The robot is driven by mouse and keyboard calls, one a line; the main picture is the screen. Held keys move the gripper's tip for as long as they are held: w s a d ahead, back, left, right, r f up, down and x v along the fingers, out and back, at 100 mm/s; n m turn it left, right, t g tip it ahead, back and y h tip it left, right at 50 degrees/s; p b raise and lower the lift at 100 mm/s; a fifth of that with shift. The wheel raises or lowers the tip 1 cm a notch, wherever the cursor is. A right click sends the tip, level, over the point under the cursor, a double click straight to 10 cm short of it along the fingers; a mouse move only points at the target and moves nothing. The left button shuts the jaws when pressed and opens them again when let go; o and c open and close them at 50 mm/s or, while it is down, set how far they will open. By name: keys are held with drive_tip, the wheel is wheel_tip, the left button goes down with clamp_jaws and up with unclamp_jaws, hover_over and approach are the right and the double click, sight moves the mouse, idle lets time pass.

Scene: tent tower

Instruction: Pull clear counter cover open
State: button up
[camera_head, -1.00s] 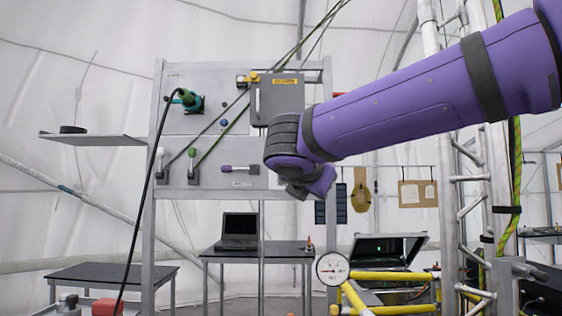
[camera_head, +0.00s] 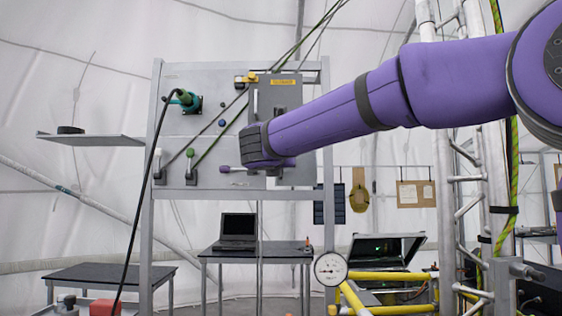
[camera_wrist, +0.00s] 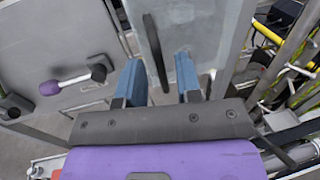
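The grey cover (camera_head: 277,96) with a yellow label is at the upper right of the panel rack in the head view. In the wrist view a grey plate (camera_wrist: 143,22), seemingly this cover, carries a long black handle (camera_wrist: 152,45). My gripper (camera_wrist: 158,82) has its two blue fingers apart, with the lower end of the handle between or just beyond them. I cannot tell whether they touch it. In the head view my wrist hides the fingers and the area below the cover.
A purple-tipped lever (camera_wrist: 62,85) is left of my gripper in the wrist view. Green and white-tipped levers (camera_head: 191,165) and a teal connector with a black cable (camera_head: 188,102) are on the rack's left. Yellow pipes (camera_head: 385,276) and a gauge (camera_head: 331,268) stand lower right.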

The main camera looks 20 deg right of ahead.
drive_tip(key=shift+x, duration=0.85)
clamp_jaws()
drive_tip(key=shift+s+d, duration=0.1)
drive_tip(key=shift+s, duration=0.05)
